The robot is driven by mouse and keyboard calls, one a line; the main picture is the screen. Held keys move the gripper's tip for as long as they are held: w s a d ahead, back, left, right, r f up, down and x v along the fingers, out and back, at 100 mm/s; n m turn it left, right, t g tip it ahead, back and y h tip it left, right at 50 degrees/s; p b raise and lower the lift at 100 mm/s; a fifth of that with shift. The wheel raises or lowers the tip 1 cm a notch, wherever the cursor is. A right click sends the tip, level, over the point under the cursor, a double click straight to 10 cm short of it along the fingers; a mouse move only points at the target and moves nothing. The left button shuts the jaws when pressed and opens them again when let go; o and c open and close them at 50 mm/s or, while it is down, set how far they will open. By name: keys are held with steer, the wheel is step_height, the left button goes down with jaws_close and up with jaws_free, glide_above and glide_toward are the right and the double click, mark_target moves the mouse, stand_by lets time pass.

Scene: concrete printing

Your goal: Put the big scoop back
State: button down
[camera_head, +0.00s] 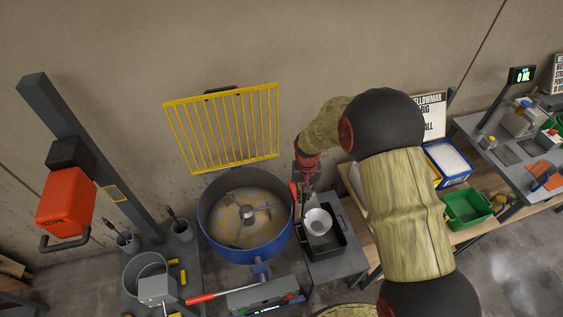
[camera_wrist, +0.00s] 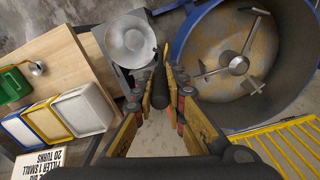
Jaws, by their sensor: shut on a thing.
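The big scoop shows as a pale round metal bowl (camera_head: 318,222) over a black tray (camera_head: 341,243) on a grey stand. In the wrist view the scoop's bowl (camera_wrist: 130,40) is at the upper middle, open side toward the camera. Its dark handle runs down between my fingers. My gripper (camera_head: 301,190) is shut on this handle, beside the right rim of the blue mixer; the fingers also show in the wrist view (camera_wrist: 163,85). Whether the bowl touches the tray is hard to tell.
The blue mixer drum (camera_head: 205,222) with metal paddles stands left of my gripper, its yellow grate (camera_head: 222,130) raised behind. A wooden bench at right holds a blue-rimmed white bin (camera_head: 448,160) and a green bin (camera_head: 465,208). A smaller metal scoop (camera_wrist: 37,68) is near the green bin.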

glide_above(326, 228)
step_height(326, 228, down, 11)
steer(key=shift+r, duration=0.2)
steer(key=shift+s, duration=0.1)
